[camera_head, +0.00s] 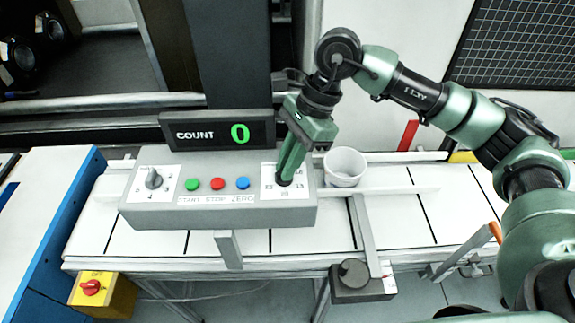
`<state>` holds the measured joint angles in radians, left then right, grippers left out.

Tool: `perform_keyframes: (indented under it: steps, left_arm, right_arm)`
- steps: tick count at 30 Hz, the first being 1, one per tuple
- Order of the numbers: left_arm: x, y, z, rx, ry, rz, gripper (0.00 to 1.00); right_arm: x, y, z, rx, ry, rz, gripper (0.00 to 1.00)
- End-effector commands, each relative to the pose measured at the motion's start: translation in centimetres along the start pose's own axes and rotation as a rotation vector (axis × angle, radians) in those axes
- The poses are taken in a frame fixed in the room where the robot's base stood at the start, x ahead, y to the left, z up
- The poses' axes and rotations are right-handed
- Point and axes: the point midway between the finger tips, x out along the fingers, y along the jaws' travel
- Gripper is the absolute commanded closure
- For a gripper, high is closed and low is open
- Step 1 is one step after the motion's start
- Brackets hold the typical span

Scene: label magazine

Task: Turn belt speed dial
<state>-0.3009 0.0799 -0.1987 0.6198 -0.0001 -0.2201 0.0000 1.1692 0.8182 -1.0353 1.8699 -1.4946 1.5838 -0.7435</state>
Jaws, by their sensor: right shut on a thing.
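A grey control box (225,213) stands over the white belt. It has a grey dial (153,178) at its left end and a dark dial (283,181) on a white numbered plate at its right end. My right gripper (287,176) points down at the right-hand dial, shut on it and hiding most of it. I cannot read which of the two is the belt speed dial, nor the dial setting under the gripper. My left gripper is not in view.
Green (193,185), red (217,184) and blue (242,183) buttons sit between the dials. The count display (217,132) reads 0. A white cup (344,167) stands close to the right gripper. A yellow box with a red switch (91,287) is at lower left.

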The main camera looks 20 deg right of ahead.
Motion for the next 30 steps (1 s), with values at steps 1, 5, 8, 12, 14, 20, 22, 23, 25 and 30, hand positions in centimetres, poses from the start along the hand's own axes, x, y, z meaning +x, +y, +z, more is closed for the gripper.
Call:
perform_keyframes:
  steps: [1,5,8,12,14,20,22,23,25,30]
  left_arm:
    - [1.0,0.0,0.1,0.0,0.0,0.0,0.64]
    - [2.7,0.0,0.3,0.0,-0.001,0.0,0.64]
    - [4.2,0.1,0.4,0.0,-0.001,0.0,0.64]
    - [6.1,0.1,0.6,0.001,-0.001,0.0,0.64]
    - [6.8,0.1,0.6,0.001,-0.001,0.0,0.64]
    - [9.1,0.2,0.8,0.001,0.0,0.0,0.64]
    - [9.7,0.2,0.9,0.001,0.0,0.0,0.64]
    - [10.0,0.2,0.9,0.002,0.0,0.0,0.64]
    - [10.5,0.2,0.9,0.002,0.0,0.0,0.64]
    - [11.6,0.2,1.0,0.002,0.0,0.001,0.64]
  right_arm:
    - [0.4,0.0,-0.2,0.023,0.001,-0.015,1.0]
    - [0.6,0.1,-0.2,0.108,0.0,-0.053,1.0]
    - [0.6,0.1,-0.2,0.19,-0.001,-0.088,1.0]
    - [0.6,0.2,-0.2,0.312,-0.001,-0.138,1.0]
    - [0.6,0.3,-0.2,0.364,-0.001,-0.16,1.0]
    - [0.5,0.4,0.0,0.536,-0.002,-0.231,1.0]
    - [0.4,0.4,0.1,0.59,-0.002,-0.254,1.0]
    - [0.4,0.5,0.1,0.613,-0.001,-0.263,1.0]
    - [0.4,0.5,0.1,0.665,-0.002,-0.284,1.0]
    - [0.3,0.6,0.2,0.768,-0.003,-0.325,1.0]
